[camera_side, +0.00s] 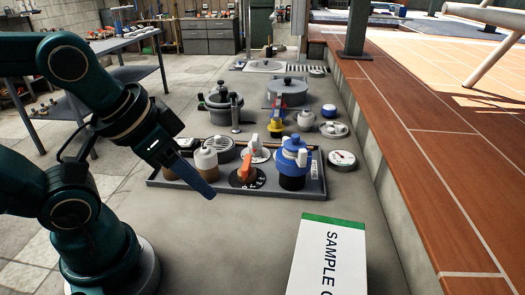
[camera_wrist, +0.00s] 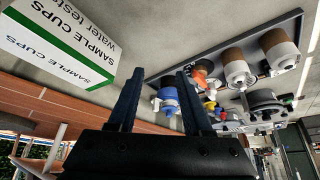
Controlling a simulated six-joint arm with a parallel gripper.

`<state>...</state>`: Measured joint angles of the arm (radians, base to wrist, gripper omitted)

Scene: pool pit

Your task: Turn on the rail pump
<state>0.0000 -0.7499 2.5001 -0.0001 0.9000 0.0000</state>
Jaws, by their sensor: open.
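A dark tray (camera_side: 290,190) on the concrete ledge holds an orange-handled dial (camera_side: 246,172) with a black marked face, and a blue-and-white capped unit (camera_side: 292,160). I cannot tell which one is the rail pump. My gripper (camera_side: 212,194) is above the tray's front left part, left of the orange dial, apart from it. In the wrist view my gripper (camera_wrist: 160,78) is open and empty, with the blue unit (camera_wrist: 168,98) visible beyond and between the fingers. An orange handle (camera_wrist: 200,73) shows there right of the fingers.
Two brown-based jars (camera_side: 206,160) stand in the tray near my gripper. A SAMPLE CUPS box (camera_side: 330,258) stands at the front right. A gauge (camera_side: 342,160) lies right of the tray. Pots (camera_side: 287,92) and small fittings stand behind.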

